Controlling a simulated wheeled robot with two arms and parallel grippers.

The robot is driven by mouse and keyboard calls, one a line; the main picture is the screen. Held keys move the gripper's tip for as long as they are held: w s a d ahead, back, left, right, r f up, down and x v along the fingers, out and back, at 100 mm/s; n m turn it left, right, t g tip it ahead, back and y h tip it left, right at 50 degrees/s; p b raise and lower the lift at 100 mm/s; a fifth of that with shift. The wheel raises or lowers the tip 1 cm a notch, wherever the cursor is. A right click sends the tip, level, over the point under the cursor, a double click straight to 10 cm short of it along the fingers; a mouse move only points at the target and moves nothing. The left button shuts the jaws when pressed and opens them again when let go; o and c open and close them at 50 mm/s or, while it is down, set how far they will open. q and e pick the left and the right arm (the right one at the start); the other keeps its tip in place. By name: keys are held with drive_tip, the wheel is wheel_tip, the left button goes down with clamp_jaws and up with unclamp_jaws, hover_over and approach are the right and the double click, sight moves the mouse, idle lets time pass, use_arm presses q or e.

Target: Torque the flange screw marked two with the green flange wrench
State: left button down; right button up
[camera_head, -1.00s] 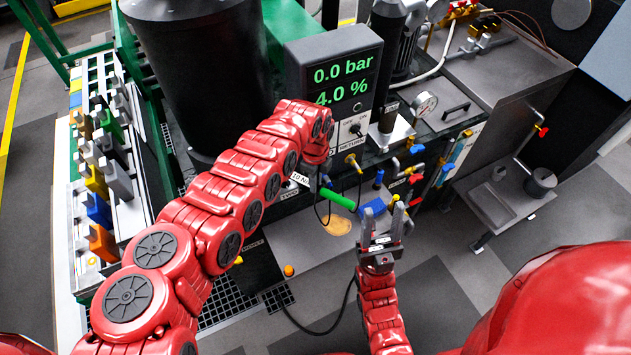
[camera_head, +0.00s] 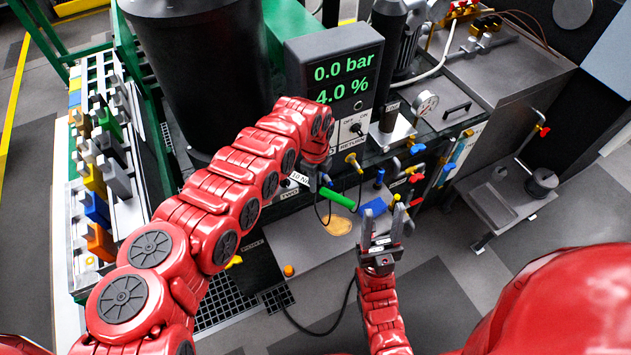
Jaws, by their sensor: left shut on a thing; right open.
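The green flange wrench shows as a bright green handle (camera_head: 337,198) with a white "10 N" tag (camera_head: 299,178), in front of the dark test bench. My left gripper (camera_head: 314,180) is shut on the wrench, mostly hidden behind my red wrist. A label reading "TWO" (camera_head: 289,194) is on the bench front just left of and below the wrench tag. The flange screw at that label and the wrench's working end are hard to make out, so I cannot tell whether they touch. My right gripper (camera_head: 382,224) is open and empty, fingers up, right of the green handle.
The display box (camera_head: 340,75) reads 0.0 bar and 4.0 %. A rack of coloured blocks (camera_head: 98,180) stands left.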

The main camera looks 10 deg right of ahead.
use_arm(q)
drive_tip(key=shift+f+b, duration=0.7)
drive_tip(key=shift+b, duration=0.1)
drive_tip(key=shift+r, duration=0.15)
drive_tip(key=shift+s+a+p, duration=0.1)
drive_tip(key=shift+s+p, duration=0.05)
drive_tip(key=shift+p, duration=0.35)
drive_tip(key=shift+s+a+m+p, duration=0.7)
drive_tip(key=shift+m+p, duration=0.35)
drive_tip(key=shift+m, duration=0.15)
